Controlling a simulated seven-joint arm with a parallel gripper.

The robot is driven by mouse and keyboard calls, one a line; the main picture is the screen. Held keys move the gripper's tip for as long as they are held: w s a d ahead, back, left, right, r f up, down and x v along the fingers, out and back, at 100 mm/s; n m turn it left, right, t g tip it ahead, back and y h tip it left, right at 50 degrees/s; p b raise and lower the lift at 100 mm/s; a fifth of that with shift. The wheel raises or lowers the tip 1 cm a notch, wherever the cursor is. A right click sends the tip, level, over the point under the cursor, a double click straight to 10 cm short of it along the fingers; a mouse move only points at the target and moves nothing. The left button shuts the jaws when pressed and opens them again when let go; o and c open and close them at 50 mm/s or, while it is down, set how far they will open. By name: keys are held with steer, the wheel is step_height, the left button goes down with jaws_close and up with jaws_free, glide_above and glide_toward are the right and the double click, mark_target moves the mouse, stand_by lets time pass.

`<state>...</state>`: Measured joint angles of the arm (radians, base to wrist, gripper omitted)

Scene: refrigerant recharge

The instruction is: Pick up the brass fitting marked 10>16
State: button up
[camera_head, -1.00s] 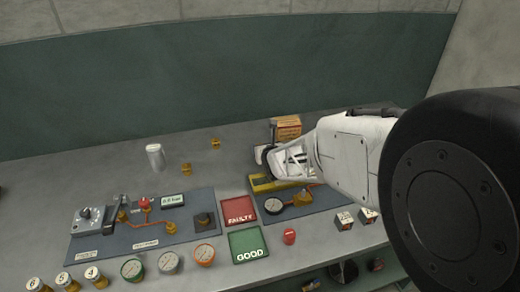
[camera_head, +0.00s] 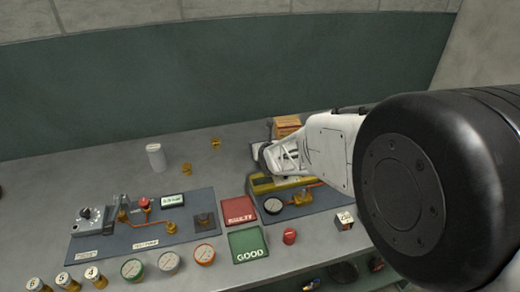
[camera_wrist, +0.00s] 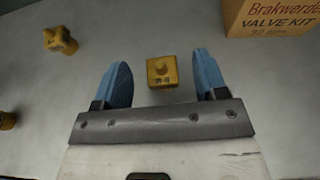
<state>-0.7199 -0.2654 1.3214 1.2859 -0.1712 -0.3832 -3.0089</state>
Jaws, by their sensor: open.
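A brass fitting (camera_wrist: 162,72) shows in the wrist view, a squat block with a round boss on top and a dark marking on its near face, too small to read surely. My gripper (camera_wrist: 165,80) is open, with one blue finger on each side of this fitting and a gap to both. In the head view my gripper (camera_head: 267,158) is over the back right of the bench, and this fitting is hidden there. Two other brass fittings (camera_head: 187,169) (camera_head: 215,143) stand to the left; they show in the wrist view too (camera_wrist: 60,40) (camera_wrist: 6,120).
A cardboard valve kit box (camera_wrist: 270,18) stands close at the right of the fitting, also in the head view (camera_head: 287,125). A red tray (camera_head: 238,210), a green tray (camera_head: 248,244) and gauges are nearer the front.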

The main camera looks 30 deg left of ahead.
steer(key=shift+x, duration=0.95)
steer(key=c, duration=1.1)
steer(key=shift+r, duration=0.15)
steer(key=shift+r, duration=1.55)
steer(key=shift+s+d+r, duration=0.25)
steer(key=shift+s+d, duration=1.5)
steer(key=shift+s, duration=0.25)
steer(key=shift+s+d+r, duration=0.3)
steer(key=shift+s+d, duration=1.45)
steer(key=shift+s, duration=0.25)
steer(key=shift+s+d+r, duration=0.25)
steer(key=shift+s+d, duration=1.5)
steer(key=shift+s, duration=0.25)
